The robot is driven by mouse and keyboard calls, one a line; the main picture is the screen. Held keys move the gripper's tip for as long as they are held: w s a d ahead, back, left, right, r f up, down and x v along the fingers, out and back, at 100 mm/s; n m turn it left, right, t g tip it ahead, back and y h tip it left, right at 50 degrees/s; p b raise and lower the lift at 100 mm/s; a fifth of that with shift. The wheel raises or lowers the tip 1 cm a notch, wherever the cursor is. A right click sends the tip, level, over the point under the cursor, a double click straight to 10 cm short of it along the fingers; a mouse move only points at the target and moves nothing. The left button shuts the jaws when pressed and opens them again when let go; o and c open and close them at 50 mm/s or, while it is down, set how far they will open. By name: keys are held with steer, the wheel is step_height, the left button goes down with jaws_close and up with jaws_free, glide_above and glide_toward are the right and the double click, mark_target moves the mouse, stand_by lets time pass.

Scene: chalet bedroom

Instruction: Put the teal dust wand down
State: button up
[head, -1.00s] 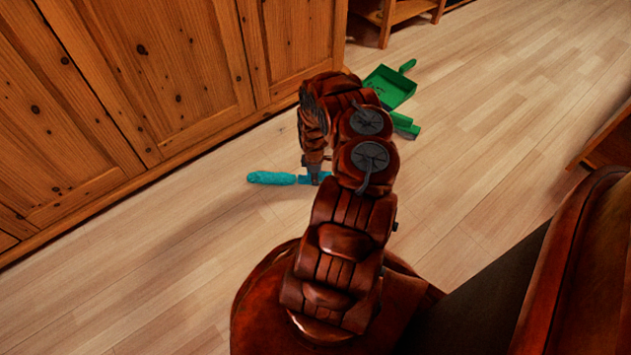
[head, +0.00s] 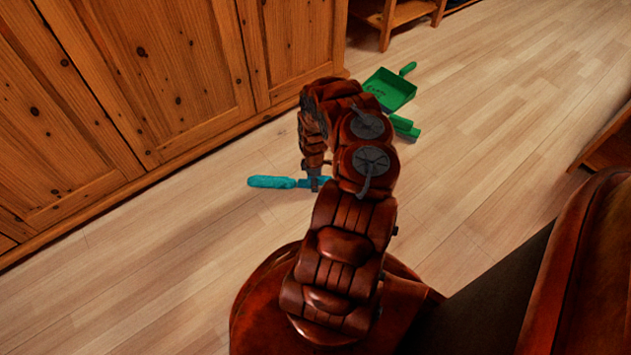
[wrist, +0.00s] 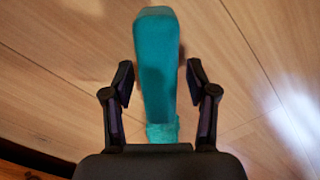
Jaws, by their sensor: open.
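The teal dust wand (head: 272,182) lies on the wooden floor in front of the wardrobe, its fluffy end to the left in the head view. My gripper (head: 315,186) is right over its handle, and my arm hides part of the handle. In the wrist view the wand (wrist: 157,75) runs between the two fingers of my gripper (wrist: 158,90). The fingers stand apart with a gap on each side of the handle.
A green dustpan (head: 391,90) and a green brush (head: 404,126) lie on the floor beyond my arm. The wooden wardrobe (head: 150,80) stands along the left. A wooden shelf (head: 400,14) is at the back. The floor (head: 480,130) at the right is clear.

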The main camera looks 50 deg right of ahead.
steer(key=r+p, duration=0.6)
steer(key=r, duration=0.5)
steer(key=shift+w+r, duration=0.2)
steer(key=a+r+m+g+h, duration=0.15)
steer(key=a+r, duration=0.35)
steer(key=r, duration=0.8)
steer(key=a+r+m+g+y, duration=0.15)
steer(key=a+r, duration=0.35)
steer(key=r, duration=0.8)
steer(key=s+a+r+m, duration=0.2)
steer(key=s+a+r, duration=0.1)
steer(key=a+r, duration=1)
steer(key=s+a+r, duration=0.3)
steer(key=s+a, duration=0.6)
steer(key=a, duration=0.1)
steer(key=s+a+r, duration=0.4)
steer(key=s+a, duration=0.5)
steer(key=s, duration=0.1)
steer(key=shift+a+r+m, duration=0.3)
steer(key=shift+a+m, duration=0.1)
steer(key=shift+p, duration=0.3)
